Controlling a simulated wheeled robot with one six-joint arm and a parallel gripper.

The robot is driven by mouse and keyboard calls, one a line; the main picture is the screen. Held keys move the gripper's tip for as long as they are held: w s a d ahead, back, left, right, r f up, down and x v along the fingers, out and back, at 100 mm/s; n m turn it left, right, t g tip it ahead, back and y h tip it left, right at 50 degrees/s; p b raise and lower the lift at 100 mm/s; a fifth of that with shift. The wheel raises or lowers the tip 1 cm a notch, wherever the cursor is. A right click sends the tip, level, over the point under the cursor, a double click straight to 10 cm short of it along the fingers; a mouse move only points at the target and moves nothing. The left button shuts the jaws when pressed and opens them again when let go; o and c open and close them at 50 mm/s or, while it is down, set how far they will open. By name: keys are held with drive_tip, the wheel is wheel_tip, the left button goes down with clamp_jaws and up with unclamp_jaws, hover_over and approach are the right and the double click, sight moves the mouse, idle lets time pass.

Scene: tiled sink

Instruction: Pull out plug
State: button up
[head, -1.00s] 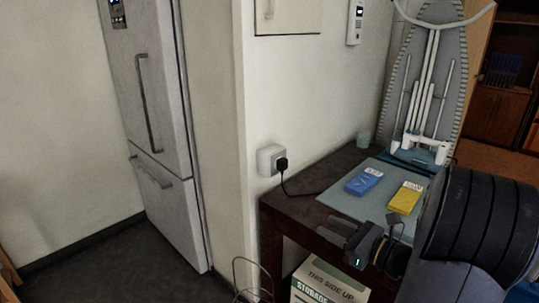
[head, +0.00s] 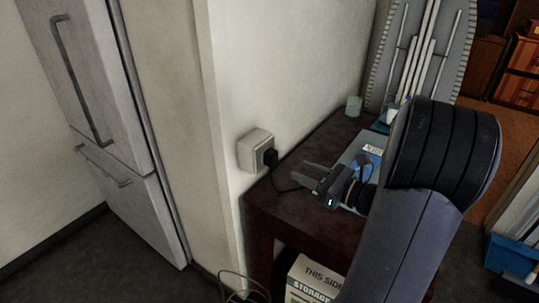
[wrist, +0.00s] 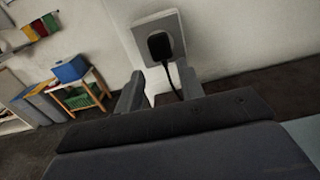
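A black plug (head: 270,157) sits in a white wall socket (head: 250,149) just above the left end of the dark table. A black cable runs from the plug down to the tabletop. In the wrist view the plug (wrist: 159,46) is in the socket (wrist: 181,33), ahead of my fingers. My gripper (head: 306,176) is open and empty, to the right of the plug and apart from it. In the wrist view my gripper (wrist: 160,90) has its two fingers spread, with the plug beyond the gap between them.
The dark table (head: 298,223) lies under my gripper, with a blue packet (head: 372,150) and a small cup (head: 353,106) on it. An ironing board (head: 425,45) leans at the back. A storage box (head: 312,279) stands below. The wall corner is left of the socket.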

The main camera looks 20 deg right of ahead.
sight(276, 159)
drive_tip(key=o, duration=0.4)
drive_tip(key=shift+o, duration=0.6)
drive_tip(key=shift+w+a, duration=0.15)
drive_tip(key=shift+w, duration=0.1)
drive_tip(key=shift+b+x, duration=0.3)
drive_tip(key=shift+x, duration=3.9)
drive_tip(key=shift+c, duration=0.4)
clamp_jaws()
drive_tip(key=shift+s, duration=0.1)
drive_tip(key=shift+p+v, duration=0.3)
drive_tip(key=shift+v, duration=2.6)
